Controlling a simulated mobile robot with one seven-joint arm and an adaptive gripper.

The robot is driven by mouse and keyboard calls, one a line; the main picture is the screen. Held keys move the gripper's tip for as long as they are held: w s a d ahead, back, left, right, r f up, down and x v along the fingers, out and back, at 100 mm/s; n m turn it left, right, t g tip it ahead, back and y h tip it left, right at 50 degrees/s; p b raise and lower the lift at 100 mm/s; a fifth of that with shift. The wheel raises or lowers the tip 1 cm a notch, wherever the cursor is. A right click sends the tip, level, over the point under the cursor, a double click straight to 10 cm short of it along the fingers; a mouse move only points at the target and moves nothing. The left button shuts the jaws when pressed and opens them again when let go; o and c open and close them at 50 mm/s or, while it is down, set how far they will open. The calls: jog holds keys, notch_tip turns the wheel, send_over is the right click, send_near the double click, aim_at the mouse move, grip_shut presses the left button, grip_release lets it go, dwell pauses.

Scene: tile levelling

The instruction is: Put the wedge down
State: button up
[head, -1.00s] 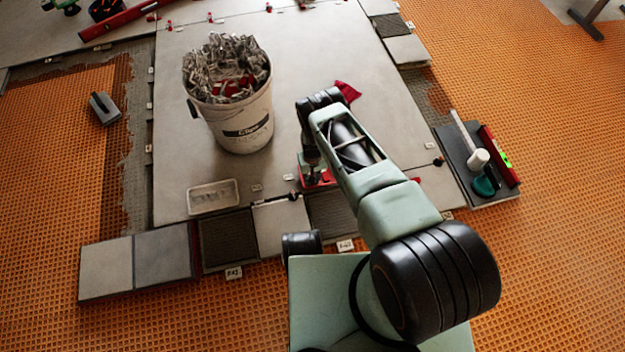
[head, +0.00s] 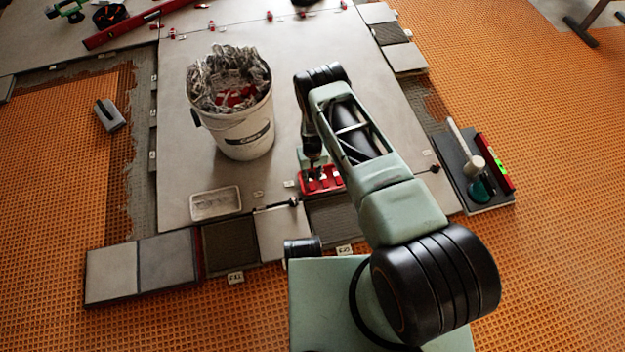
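My gripper (head: 314,160) points down at a red tray (head: 334,186) near the front edge of the large grey tile. The tray holds small red and pale pieces that are too small to tell apart. The fingertips are dark and small, at or just above the tray. I cannot tell whether they are apart or closed, or whether a wedge is between them. No single wedge shows clearly.
A white bucket (head: 247,138) full of clips stands left of my arm. A shallow pale tray (head: 216,203) lies at the tile's front left. A dark board (head: 467,172) with a mallet and red level lies right. A grey float (head: 109,115) lies far left.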

jog(key=shift+r+p, duration=0.4)
jog(key=shift+r, duration=1.35)
